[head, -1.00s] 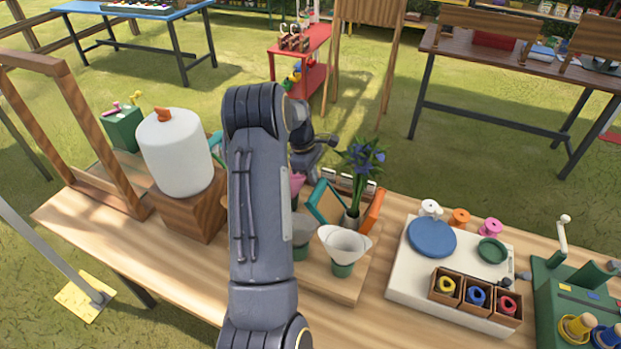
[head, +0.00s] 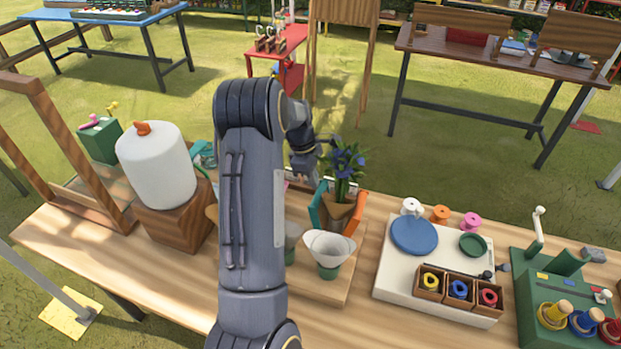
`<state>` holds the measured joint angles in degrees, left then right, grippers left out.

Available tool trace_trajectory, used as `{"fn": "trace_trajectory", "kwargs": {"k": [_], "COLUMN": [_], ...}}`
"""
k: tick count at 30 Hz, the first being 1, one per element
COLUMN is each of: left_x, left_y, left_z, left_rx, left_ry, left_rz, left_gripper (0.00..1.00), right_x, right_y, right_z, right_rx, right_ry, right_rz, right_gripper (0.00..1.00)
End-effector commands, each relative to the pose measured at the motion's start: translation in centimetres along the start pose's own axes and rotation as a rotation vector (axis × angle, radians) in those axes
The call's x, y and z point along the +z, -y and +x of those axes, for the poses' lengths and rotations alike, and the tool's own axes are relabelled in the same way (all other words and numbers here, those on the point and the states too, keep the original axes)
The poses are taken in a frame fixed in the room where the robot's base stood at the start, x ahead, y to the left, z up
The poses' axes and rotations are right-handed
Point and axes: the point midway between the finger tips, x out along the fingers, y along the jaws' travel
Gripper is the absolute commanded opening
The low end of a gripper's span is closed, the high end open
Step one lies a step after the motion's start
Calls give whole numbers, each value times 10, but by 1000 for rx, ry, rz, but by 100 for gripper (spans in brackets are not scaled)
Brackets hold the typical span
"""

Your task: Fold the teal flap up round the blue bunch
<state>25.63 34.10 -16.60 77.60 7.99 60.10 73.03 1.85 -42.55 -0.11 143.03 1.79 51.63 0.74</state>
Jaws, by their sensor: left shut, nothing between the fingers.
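The blue bunch (head: 345,162) stands upright with green leaves, its lower part inside a brown wrap (head: 340,213). The teal flap (head: 317,203) stands steeply at the left of the wrap, and an orange flap (head: 355,217) leans at its right. My left gripper (head: 322,152) is shut and empty, just left of the blue flowers and above the teal flap. I cannot tell whether it touches the leaves. My left forearm hides part of the bench behind it. My right gripper is not in view.
White cones in green cups, one clear (head: 328,250), stand in front of the wrap. A white board (head: 390,278) with a blue disc (head: 414,236) and spools lies to the right. A white tank (head: 157,165) on a wooden block stands left.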

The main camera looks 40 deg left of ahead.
Motion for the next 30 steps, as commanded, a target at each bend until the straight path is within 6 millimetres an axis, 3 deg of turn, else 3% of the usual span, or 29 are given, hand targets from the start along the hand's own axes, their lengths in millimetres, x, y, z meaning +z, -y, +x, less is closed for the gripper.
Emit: {"fn": "trace_trajectory", "kwargs": {"k": [1, 14, 24, 30], "left_x": [15, 15, 2, -4], "left_y": [-1, -1, -2, -2], "left_z": [0, -3, -54, -75], "left_rx": [-3, -4, 2, -1], "left_ry": [26, 26, 12, 5], "left_rz": [14, 14, 6, 0], "left_gripper": [0, 0, 0, 0], "right_x": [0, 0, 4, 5], "right_y": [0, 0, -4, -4], "right_z": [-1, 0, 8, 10], "right_rx": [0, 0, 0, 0], "right_ry": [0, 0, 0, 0], "right_rz": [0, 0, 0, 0], "right_gripper": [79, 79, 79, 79]}}
